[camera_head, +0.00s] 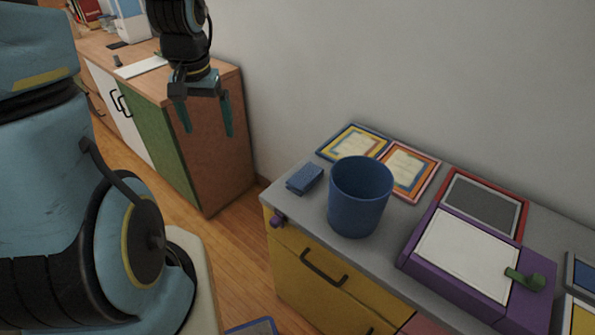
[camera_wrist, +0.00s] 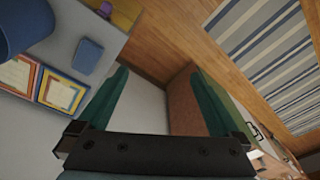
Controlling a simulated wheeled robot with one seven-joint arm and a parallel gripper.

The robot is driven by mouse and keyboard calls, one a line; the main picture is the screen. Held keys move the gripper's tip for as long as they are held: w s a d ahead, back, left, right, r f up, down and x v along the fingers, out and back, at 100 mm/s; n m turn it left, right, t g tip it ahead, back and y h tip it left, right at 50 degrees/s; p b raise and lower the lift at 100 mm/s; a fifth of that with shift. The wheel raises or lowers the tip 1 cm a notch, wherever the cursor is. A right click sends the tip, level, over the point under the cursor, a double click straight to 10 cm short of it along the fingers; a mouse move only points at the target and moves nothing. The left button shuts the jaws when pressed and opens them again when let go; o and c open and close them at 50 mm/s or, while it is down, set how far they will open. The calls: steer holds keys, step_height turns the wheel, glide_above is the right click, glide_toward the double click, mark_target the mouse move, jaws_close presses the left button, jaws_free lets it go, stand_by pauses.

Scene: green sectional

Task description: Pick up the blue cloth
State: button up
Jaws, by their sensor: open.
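The blue cloth (camera_head: 305,179) is a small folded block lying on the grey top of the low cabinet, near its left end. It also shows in the wrist view (camera_wrist: 87,55) at upper left, beyond the left finger. My gripper (camera_head: 208,131) is open and empty, with its teal fingers pointing down. It hangs in the air to the left of the cloth and higher, in front of the wall and the wooden cabinet. In the wrist view the two spread fingers (camera_wrist: 160,90) have nothing between them but wall, floor and cabinet side in the background.
A blue cup (camera_head: 358,200) stands just right of the cloth. Picture frames (camera_head: 407,170) lie behind it, and a purple box with a white panel (camera_head: 465,253) lies to the right. The grey top (camera_head: 290,212) is bare in front of the cloth. A purple knob (camera_head: 277,219) sits at the left edge.

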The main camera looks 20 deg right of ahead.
steer(key=d+f+m+b, duration=0.1)
steer(key=d+f+m, duration=0.15)
steer(key=d, duration=0.35)
steer(key=d+f+m+b, duration=0.1)
steer(key=d+f+m, duration=0.1)
steer(key=d+f, duration=0.3)
steer(key=m+h+b, duration=0.1)
steer(key=m, duration=0.1)
glide_toward(305, 174)
steer(key=f, duration=0.2)
steer(key=shift+w+d+f+g, duration=0.1)
steer(key=shift+d+f+g, duration=0.2)
steer(key=shift+w+d+f+p, duration=0.1)
steer(key=shift+f+p, duration=0.2)
steer(key=shift+f, duration=0.7)
steer(key=shift+w+f+p, duration=0.15)
steer(key=shift+f+p, duration=0.1)
steer(key=shift+f, duration=0.75)
steer(key=shift+w+f+p, duration=0.1)
steer(key=shift+f+p, duration=0.2)
steer(key=shift+f, duration=0.75)
steer(key=shift+c, duration=0.4)
steer(key=c, duration=1)
steer(key=shift+r, duration=0.15)
